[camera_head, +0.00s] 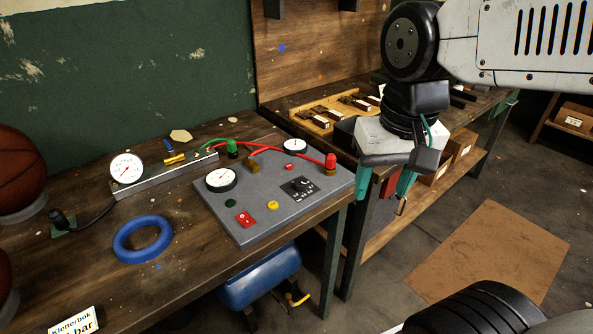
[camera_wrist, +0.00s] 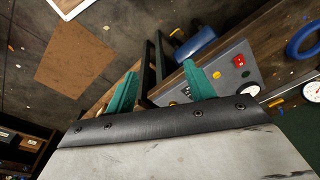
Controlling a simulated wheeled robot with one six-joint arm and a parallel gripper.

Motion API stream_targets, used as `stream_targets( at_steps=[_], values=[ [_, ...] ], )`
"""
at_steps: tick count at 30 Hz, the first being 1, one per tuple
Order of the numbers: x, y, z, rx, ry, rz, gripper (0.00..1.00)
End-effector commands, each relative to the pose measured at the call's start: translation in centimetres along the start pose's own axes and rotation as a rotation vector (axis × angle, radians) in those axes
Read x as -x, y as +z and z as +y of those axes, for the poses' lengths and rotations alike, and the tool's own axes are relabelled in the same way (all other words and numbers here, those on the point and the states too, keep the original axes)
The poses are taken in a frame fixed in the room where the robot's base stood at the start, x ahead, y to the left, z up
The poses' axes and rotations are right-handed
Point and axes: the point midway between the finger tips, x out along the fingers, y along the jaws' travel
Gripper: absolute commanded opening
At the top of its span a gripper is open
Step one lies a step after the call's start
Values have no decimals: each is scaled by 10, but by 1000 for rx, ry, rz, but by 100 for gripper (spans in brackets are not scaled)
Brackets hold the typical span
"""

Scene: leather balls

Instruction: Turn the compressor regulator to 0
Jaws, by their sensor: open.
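A grey control panel (camera_head: 245,215) lies on the wooden workbench. It carries a black knob on a dark marked plate (camera_head: 299,188), which looks like the regulator; I cannot read its setting. Two white gauges, the front one (camera_head: 221,179) and the back one (camera_head: 295,146), sit on the panel, with a red switch (camera_head: 246,219) and a yellow button (camera_head: 273,205). My gripper (camera_head: 382,188) is open and empty, to the right of the panel and apart from it. In the wrist view, its teal fingers (camera_wrist: 159,76) point past the panel (camera_wrist: 225,71), and one finger hides part of it.
A blue ring (camera_head: 143,239), a gauge on a metal bar (camera_head: 126,169) and basketballs (camera_head: 20,165) are on the bench at left. Red and green hoses run along the panel's back. A blue tank (camera_head: 258,280) is below. A wooden tray (camera_head: 335,110) is behind my gripper.

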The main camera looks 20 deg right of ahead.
Motion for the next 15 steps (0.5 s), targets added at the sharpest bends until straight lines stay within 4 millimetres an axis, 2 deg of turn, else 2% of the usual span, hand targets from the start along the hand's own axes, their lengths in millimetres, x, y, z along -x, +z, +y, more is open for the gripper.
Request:
stream_targets(
  at_steps=[1, 5, 8, 12, 15],
  values=[
    [-2, -18, -5, -88, 4, -15, 54],
    [-12, -70, -21, -379, 13, -35, 54],
    [-27, -111, -34, -610, 25, -48, 54],
    [-57, -164, -53, -924, 46, -60, 54],
    [-82, -196, -65, -1123, 61, -65, 54]
  ],
)
